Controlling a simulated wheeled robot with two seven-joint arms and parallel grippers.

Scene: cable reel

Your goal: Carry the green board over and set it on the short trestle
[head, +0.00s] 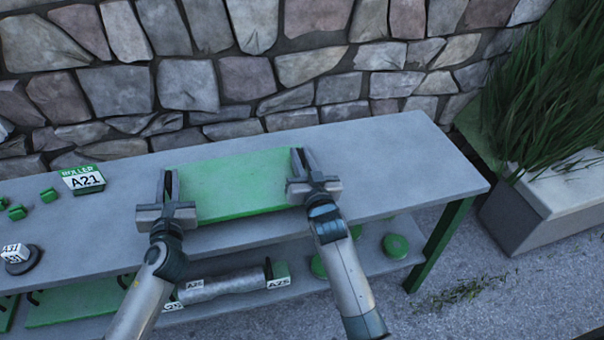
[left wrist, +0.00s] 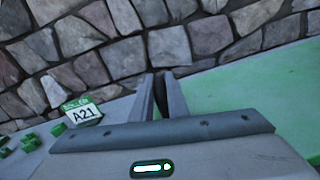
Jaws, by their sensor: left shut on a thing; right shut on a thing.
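The green board (head: 238,184) is a flat rectangle over the grey bench top, between my two grippers. My left gripper (head: 171,188) is shut on its left edge. My right gripper (head: 299,164) is shut on its right edge. The left wrist view also shows the board (left wrist: 262,95) to the right of the left gripper's fingers (left wrist: 168,98). I cannot tell whether the board touches the bench top or is just above it. The short trestle is not recognisable in these frames.
The grey bench (head: 400,160) stands before a stone wall (head: 300,65). A roller sign marked A21 (head: 83,180) and small green blocks (head: 17,212) are at the left. A lower shelf holds a grey roller (head: 225,285) and green discs (head: 395,246). A planter (head: 545,205) stands right.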

